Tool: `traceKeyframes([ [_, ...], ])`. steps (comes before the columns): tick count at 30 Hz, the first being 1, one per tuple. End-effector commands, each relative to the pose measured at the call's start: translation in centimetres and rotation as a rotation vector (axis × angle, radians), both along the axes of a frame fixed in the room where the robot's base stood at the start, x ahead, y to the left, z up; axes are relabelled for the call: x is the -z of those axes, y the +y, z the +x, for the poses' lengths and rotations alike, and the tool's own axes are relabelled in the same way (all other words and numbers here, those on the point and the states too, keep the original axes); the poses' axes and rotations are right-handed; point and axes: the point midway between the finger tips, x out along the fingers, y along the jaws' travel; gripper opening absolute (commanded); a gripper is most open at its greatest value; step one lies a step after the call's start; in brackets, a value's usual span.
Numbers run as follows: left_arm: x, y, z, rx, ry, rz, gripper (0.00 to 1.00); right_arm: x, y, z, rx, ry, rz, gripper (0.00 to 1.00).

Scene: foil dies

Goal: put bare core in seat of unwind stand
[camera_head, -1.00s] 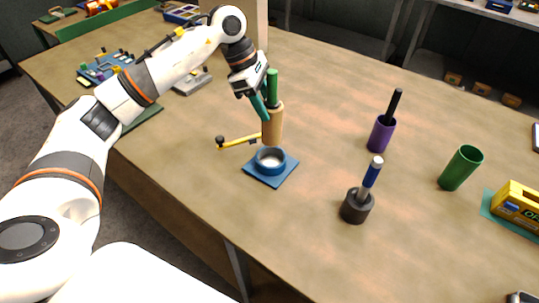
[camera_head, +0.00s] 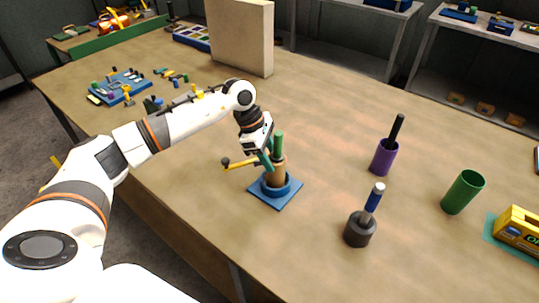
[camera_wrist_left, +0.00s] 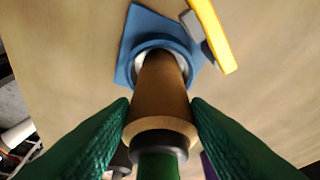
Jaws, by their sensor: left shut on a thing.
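The bare core, a tan tube (camera_head: 275,177) with a green rod out of its top, stands about upright at the blue ring seat (camera_head: 293,186) of the unwind stand, which has a square blue base (camera_head: 273,201). My left gripper (camera_head: 267,160) is shut on the core near its upper end. In the left wrist view the core (camera_wrist_left: 158,92) runs between the green fingers (camera_wrist_left: 160,125). Its lower end lies inside the outline of the ring (camera_wrist_left: 140,50); whether it touches the seat floor is hidden. My right gripper is not in view.
A yellow arm with a dark knob (camera_head: 240,162) stands beside the seat. To the right are a dark round holder with a blue-handled tool (camera_head: 360,230), a purple cup with a black rod (camera_head: 383,157), a green cup (camera_head: 463,192) and a yellow box (camera_head: 518,230). A beige panel (camera_head: 241,38) stands behind.

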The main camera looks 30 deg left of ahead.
Motion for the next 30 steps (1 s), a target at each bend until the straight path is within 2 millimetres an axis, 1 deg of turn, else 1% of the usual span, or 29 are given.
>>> traceKeyframes([
  [1,0.3,0.0,0.0,0.0,-0.001,-0.001,0.0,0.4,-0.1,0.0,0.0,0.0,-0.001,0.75],
  [2,0.2,0.0,0.0,0.0,0.0,0.0,0.46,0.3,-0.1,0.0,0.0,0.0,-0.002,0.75],
  [3,0.2,0.0,0.0,0.0,0.0,0.0,0.53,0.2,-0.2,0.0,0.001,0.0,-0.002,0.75],
  [5,0.2,0.0,0.0,0.0,0.0,0.0,0.63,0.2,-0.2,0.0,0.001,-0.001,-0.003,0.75],
  [6,0.2,0.0,0.0,0.0,0.0,0.0,0.65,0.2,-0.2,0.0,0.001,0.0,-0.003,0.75],
  [13,0.1,0.0,0.0,0.0,0.0,0.0,0.65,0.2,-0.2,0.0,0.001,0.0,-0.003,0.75],
  [16,-0.4,0.0,0.0,0.0,0.0,0.0,0.65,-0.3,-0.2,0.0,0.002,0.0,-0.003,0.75],
  [18,-0.7,0.3,0.0,-0.001,-0.002,0.001,0.65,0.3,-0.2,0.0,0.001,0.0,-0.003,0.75],
  [20,-1.5,0.7,-0.1,-0.002,-0.004,0.001,0.65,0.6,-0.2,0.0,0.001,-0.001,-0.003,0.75],
  [30,-8.2,3.3,-0.8,-0.001,-0.004,0.001,0.65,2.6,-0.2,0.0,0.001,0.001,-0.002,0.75],
])
